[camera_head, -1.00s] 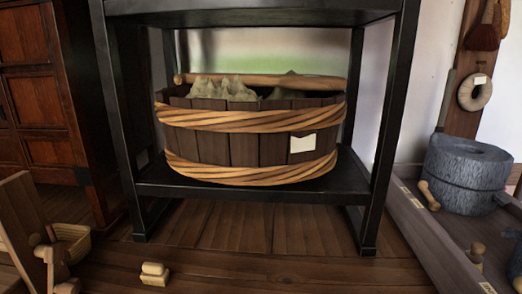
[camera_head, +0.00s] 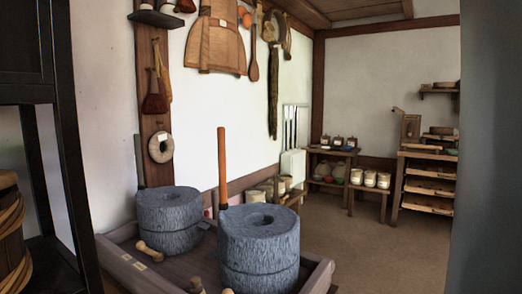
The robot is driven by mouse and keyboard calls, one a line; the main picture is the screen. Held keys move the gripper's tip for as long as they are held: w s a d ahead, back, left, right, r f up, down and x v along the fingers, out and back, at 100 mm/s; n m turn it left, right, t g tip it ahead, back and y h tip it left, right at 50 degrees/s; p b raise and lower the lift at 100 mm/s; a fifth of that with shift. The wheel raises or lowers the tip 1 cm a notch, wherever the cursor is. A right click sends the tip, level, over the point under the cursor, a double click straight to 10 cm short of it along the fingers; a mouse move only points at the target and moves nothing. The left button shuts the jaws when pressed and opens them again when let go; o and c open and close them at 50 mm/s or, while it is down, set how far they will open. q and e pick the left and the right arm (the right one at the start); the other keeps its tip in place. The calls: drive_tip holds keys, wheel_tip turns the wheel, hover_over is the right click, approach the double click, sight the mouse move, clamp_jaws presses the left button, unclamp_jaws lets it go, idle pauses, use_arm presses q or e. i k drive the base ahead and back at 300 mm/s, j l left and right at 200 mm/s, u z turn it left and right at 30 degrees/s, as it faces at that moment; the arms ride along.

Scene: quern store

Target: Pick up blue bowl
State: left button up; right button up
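I cannot make out a clearly blue bowl in the head view. Small bowl-like things (camera_head: 340,181) sit on the low shelf of a table at the back, one reddish and one greenish, too small to tell more. Another small greenish thing (camera_head: 452,152) lies on the rack at the back right. Neither of my grippers is in view.
Two grey stone querns (camera_head: 168,222) (camera_head: 259,250) stand in a wooden tray (camera_head: 120,262) in front. A black rack (camera_head: 62,150) with a wooden tub is at the left. A grey upright surface (camera_head: 485,150) blocks the right edge. The brown floor (camera_head: 365,235) beyond is open.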

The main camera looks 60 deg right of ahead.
sight(347, 148)
drive_tip(key=z, duration=2.55)
drive_tip(key=i+l+z, duration=0.2)
drive_tip(key=i+l, duration=0.35)
